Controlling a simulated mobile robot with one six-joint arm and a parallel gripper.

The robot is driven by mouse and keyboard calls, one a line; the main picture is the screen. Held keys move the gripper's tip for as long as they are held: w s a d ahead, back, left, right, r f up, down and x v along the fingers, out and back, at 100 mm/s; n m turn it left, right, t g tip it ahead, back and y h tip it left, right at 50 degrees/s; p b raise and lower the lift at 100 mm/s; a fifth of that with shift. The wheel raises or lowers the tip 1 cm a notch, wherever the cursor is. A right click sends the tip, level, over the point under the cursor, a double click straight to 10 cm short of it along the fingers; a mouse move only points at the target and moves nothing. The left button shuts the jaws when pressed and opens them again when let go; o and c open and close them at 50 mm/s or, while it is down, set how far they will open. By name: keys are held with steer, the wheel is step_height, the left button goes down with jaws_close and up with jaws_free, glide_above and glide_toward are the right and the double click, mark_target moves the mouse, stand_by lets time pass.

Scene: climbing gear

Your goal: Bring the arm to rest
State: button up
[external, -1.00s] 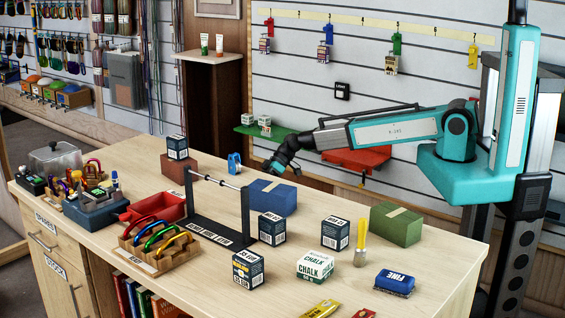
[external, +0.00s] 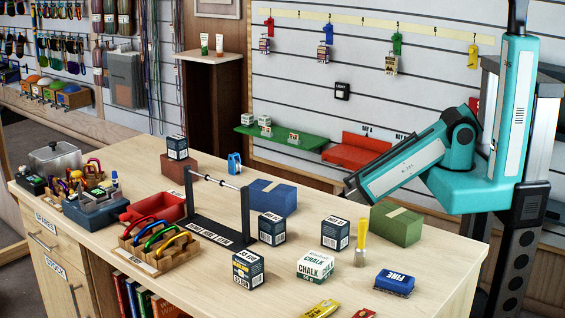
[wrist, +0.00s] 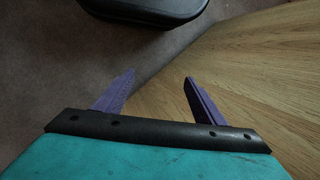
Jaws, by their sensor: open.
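My teal arm is folded back at the right of the external view, with its forearm sloping down to the left. Its dark wrist end shows near the green box (external: 396,224), behind and above the table; the fingers cannot be made out there. In the wrist view my gripper (wrist: 159,84) shows two purple fingers spread apart with nothing between them. Below them are the carpet (wrist: 60,60) and the edge of a wooden surface (wrist: 250,70).
Green (external: 280,137) and red (external: 358,150) wall shelves are behind. A black rounded object (wrist: 145,8) lies on the carpet.

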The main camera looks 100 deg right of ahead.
steer(key=s+f+g+h+b, duration=0.1)
steer(key=s+f+g+h, duration=0.2)
steer(key=s, duration=1.1)
steer(key=shift+f, duration=0.5)
